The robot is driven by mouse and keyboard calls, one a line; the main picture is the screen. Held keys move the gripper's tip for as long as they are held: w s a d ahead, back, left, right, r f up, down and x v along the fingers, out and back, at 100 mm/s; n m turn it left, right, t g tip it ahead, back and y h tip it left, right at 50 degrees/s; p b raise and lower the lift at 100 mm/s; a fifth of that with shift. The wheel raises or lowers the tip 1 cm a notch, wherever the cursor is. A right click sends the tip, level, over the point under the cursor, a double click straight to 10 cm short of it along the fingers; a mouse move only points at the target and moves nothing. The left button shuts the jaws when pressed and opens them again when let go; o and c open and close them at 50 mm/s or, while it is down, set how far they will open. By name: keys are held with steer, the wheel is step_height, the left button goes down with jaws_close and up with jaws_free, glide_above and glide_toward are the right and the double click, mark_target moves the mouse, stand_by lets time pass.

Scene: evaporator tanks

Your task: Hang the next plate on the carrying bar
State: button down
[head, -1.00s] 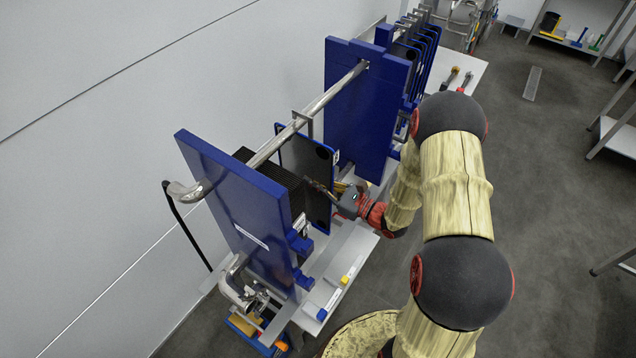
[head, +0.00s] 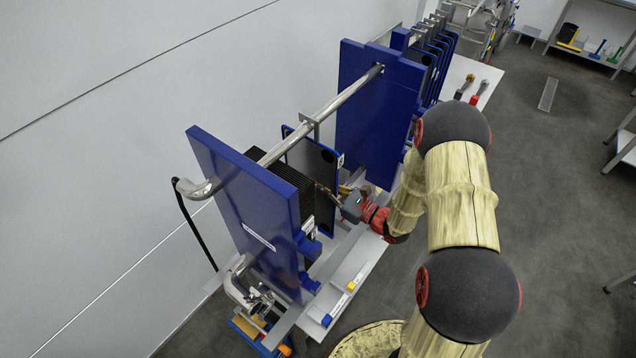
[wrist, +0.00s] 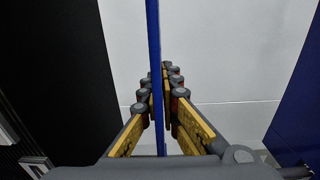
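The plate (head: 313,155), dark with a blue edge, stands upright below the carrying bar (head: 345,95) in the head view. Its grey hanger bracket (head: 311,124) is at the bar; I cannot tell whether it bears the plate's weight. My gripper (head: 322,188) is at the plate's near edge. In the wrist view, the plate's thin blue edge (wrist: 154,45) runs between the fingers of my gripper (wrist: 163,72), which are closed on both sides of it. A dark plate pack (head: 290,182) stands to the left, against the near blue frame plate (head: 245,205).
A second blue frame plate (head: 372,115) stands to the right, with several blue-edged plates (head: 440,55) on a rack behind it. Two red-and-black tools (head: 478,92) lie on the white table (head: 458,75). Blue and yellow items (head: 340,300) lie near the front edge.

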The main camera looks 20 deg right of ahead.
steer(key=c, duration=2.4)
jaws_free()
steer(key=o, duration=0.4)
steer(key=shift+o, duration=0.2)
steer(key=v, duration=1.2)
